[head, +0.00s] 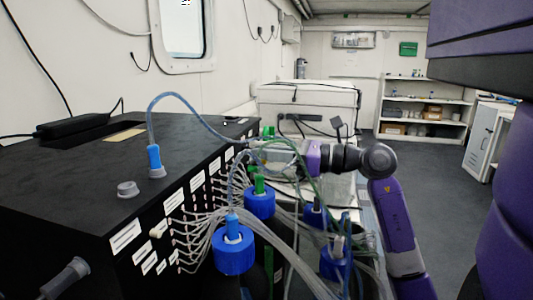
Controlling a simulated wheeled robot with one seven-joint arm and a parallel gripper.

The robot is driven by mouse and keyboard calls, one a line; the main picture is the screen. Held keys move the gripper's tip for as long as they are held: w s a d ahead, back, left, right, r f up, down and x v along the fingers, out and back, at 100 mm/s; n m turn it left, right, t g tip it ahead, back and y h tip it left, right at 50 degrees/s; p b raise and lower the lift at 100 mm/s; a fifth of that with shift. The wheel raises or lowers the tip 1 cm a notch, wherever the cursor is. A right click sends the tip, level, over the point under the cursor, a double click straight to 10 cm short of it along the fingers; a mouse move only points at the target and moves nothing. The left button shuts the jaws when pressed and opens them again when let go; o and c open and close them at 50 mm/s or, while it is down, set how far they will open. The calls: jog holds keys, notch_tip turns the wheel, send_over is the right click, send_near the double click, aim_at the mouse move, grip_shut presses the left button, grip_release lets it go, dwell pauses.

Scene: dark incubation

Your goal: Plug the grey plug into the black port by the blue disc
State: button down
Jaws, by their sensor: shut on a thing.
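My gripper (285,154), at the end of my purple arm, reaches left past the bottles towards the side of the black box. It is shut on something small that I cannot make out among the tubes. I cannot tell whether that is the grey plug. Several blue discs show as bottle caps: one with a blue fitting (233,251), one with a green fitting (260,204), one at the lower right (336,266). A dark fitting (314,205) stands at another blue cap; I cannot confirm that it is the black port.
A large black box (70,175) fills the left. On its top are a short grey fitting (128,189) and a blue plug (154,158) with a blue tube. Clear tubes (205,228) crowd its labelled side. Open floor (430,190) lies to the right.

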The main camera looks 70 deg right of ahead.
jog(key=shift+w, duration=0.5)
jog(key=c, duration=1.4)
grip_release()
jog(key=shift+o, duration=0.2)
jog(key=s+b, duration=0.1)
jog(key=s, duration=0.6)
jog(key=shift+s+d, duration=0.25)
jog(key=shift+s, duration=0.15)
